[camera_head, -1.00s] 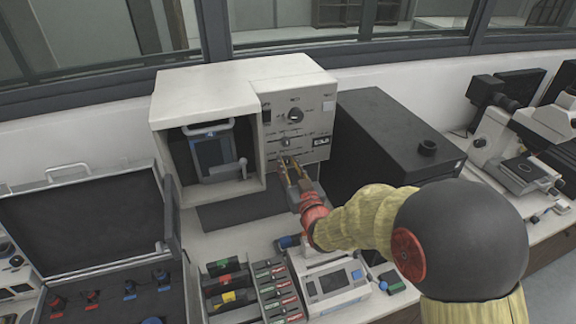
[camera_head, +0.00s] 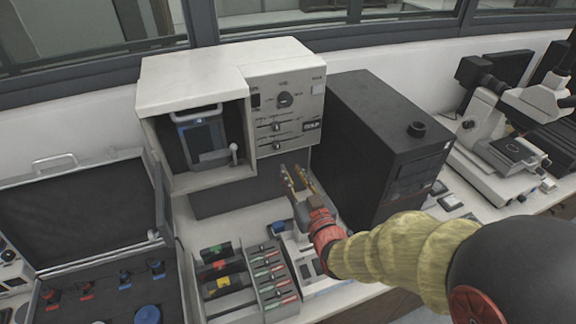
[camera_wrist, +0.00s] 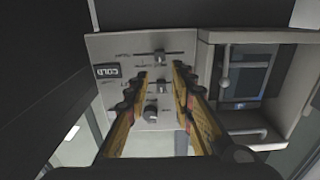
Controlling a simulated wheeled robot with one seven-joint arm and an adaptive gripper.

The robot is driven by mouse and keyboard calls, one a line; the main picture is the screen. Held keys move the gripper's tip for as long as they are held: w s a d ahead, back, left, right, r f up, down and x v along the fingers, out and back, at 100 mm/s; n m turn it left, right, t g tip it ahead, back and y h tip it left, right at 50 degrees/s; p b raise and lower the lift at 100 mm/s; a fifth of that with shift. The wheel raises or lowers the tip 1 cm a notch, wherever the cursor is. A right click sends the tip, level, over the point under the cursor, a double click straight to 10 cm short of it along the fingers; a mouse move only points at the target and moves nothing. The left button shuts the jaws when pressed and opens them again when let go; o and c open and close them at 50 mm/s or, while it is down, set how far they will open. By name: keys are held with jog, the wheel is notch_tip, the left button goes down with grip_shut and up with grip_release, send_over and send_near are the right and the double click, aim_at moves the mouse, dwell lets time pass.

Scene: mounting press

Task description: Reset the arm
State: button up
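The mounting press (camera_head: 195,85) is a cream box at the back of the bench, with an open chamber on the left and a control panel (camera_head: 285,100) on the right. The panel has a round knob, two sliders and a small dark display (camera_head: 311,125) that reads COLD in the wrist view. My gripper (camera_head: 294,178) is in front of and below the panel, apart from it. Its two yellowish fingers stand parted with nothing between them; the wrist view also shows the gripper (camera_wrist: 155,85) empty, with the panel (camera_wrist: 110,48) beyond.
A black box (camera_head: 385,140) stands close to the right of the press. A microscope (camera_head: 500,150) is farther right. An open case (camera_head: 85,215) lies at left. Trays of small coloured items (camera_head: 225,275) and a white device (camera_head: 300,255) are in front, below my gripper.

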jog(key=shift+s+d, duration=0.1)
jog(key=shift+s, duration=0.2)
